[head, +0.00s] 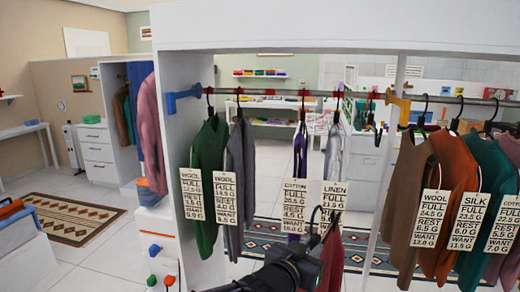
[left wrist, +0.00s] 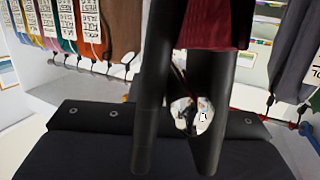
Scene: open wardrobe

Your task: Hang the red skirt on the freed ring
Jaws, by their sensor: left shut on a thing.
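The red skirt (head: 331,262) hangs at my left gripper (head: 308,243), low in front of the rail in the head view. In the left wrist view the dark red cloth (left wrist: 214,25) shows at the top, with the two black fingers below it. The left gripper is shut on the skirt's hanger, which is mostly hidden by the fingers. A red ring (head: 270,92) on the rail carries no garment, between the grey garment (head: 240,160) and the purple one (head: 300,150). The skirt is below the rail and apart from it. My right gripper is not in view.
A green garment (head: 208,165) hangs at the left of the rail. Brown (head: 407,190), orange (head: 455,190) and teal (head: 490,190) garments hang at the right. Tags dangle from several of them. A blue bracket (head: 183,97) and a yellow one (head: 399,105) stand at the rail.

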